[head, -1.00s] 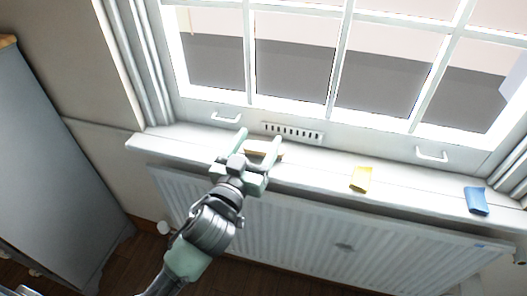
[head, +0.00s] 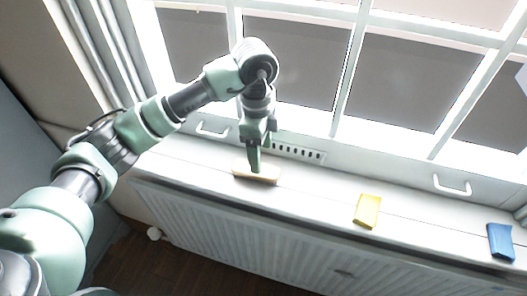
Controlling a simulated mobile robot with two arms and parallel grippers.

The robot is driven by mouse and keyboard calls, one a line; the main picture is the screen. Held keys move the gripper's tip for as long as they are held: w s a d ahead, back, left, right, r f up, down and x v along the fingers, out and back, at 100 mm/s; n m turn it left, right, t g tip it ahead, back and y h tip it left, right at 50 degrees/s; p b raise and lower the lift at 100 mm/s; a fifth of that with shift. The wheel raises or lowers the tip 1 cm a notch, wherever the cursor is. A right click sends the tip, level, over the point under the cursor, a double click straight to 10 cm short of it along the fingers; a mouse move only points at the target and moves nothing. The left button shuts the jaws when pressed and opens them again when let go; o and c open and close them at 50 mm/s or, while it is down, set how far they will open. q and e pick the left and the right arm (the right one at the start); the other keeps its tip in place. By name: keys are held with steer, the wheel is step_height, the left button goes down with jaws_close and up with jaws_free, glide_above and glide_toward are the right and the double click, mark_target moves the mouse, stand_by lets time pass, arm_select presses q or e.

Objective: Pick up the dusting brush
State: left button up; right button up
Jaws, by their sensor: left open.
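The dusting brush (head: 262,173) looks like a small tan, elongated block lying on the white window sill, left of centre in the head view. My left gripper (head: 254,165) points down over it, with its green fingers at the brush. The fingers line up one behind the other, so the gap between them is hidden. The gripper is open. I cannot tell whether the fingers touch the brush. My right gripper is not in view.
A yellow cloth or sponge (head: 367,211) and a blue one (head: 500,241) lie on the sill (head: 310,190) to the right. The window frame and a vent (head: 298,153) stand close behind the brush. A radiator (head: 230,235) is below the sill.

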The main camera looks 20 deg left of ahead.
mark_target(240, 167)
arm_select(q)
steer(key=shift+w+a+r+y, duration=0.1)
steer(key=shift+w+a+y, duration=0.2)
steer(key=shift+a, duration=0.3)
steer(key=s+f, duration=0.1)
steer(key=f+p, duration=0.1)
steer(key=shift+s+f, duration=0.35)
steer(key=f, duration=0.1)
steer(key=f+p, duration=0.1)
steer(key=f, duration=0.1)
steer(key=shift+w, duration=0.3)
steer(key=shift+f, duration=0.65)
steer(key=c, duration=1.3)
jaws_close()
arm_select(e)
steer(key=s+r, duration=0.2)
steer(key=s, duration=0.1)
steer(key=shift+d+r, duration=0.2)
arm_select(q)
steer(key=shift+r, duration=0.15)
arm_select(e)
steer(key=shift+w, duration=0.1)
